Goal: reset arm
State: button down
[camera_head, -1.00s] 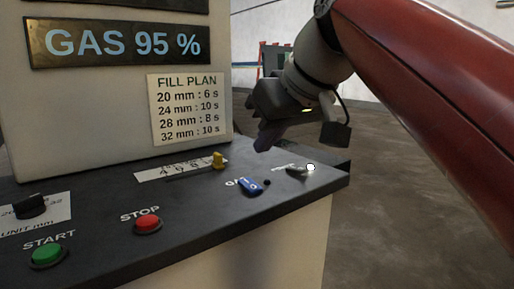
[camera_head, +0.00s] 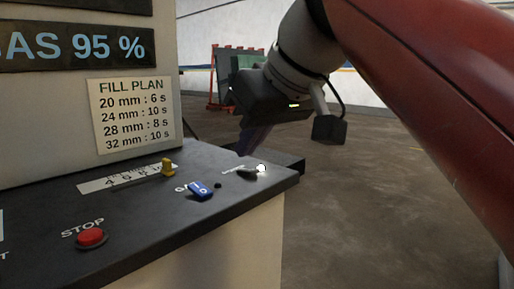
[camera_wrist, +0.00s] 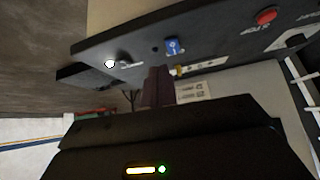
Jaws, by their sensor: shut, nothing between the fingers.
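My gripper (camera_head: 252,140) hangs at the end of my arm, behind the far right corner of the black control panel (camera_head: 120,225) in the head view. It is shut and empty. In the wrist view its dark fingers (camera_wrist: 157,88) point toward the panel, close together and apart from the controls. On the panel in the head view are a blue switch (camera_head: 201,190), a lever with a white ball tip (camera_head: 261,168), a yellow slider knob (camera_head: 168,167) and a red STOP button (camera_head: 91,238).
The fill plan sign (camera_head: 133,115) and the gas display (camera_head: 75,48) are on the upright cabinet at left. A red-framed rack (camera_head: 215,80) stands in the background. Open floor (camera_head: 385,215) lies right of the panel.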

jog(key=s+d+f+m+h, duration=0.2)
jog(key=d+f, duration=0.4)
jog(key=f, duration=0.5)
jog(key=s+d+f+m+h, duration=0.1)
jog(key=s+d+f+m, duration=0.2)
jog(key=d+f, duration=0.3)
jog(key=s+d+f+m+h, duration=0.2)
jog(key=d+f, duration=0.4)
jog(key=f, duration=1)
jog(key=shift+s+f+m+h, duration=0.3)
jog(key=shift+s+m, duration=0.5)
jog(key=shift+s, duration=0.35)
